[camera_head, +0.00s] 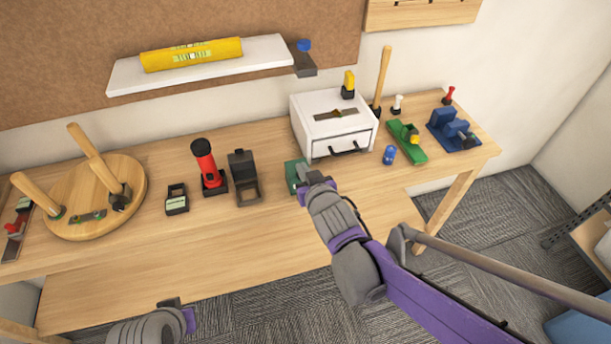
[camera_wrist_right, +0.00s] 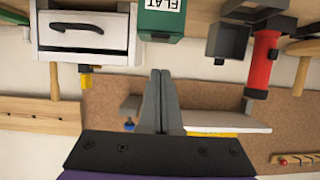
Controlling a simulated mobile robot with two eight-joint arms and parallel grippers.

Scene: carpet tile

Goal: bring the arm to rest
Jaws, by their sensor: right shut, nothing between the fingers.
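My right gripper (camera_head: 305,180) reaches in from the right over the front of the workbench. In the head view its tip overlaps a small green box (camera_head: 292,170), and I cannot tell from this view how far apart they are. In the right wrist view the two fingers of my right gripper (camera_wrist_right: 162,100) are together with nothing between them. That view is upside down, and the green box (camera_wrist_right: 161,20) marked FLAT lies beyond the fingertips. Only part of my left arm shows at the bottom of the head view, and its finger state is unclear.
A white drawer box (camera_head: 330,128) stands behind my right gripper. A red flashlight (camera_head: 207,165) and an open dark box (camera_head: 243,180) stand to the left. A round wooden board (camera_head: 70,215) holds tools at far left. A wall shelf (camera_head: 210,72) bears a yellow level. The front bench strip is clear.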

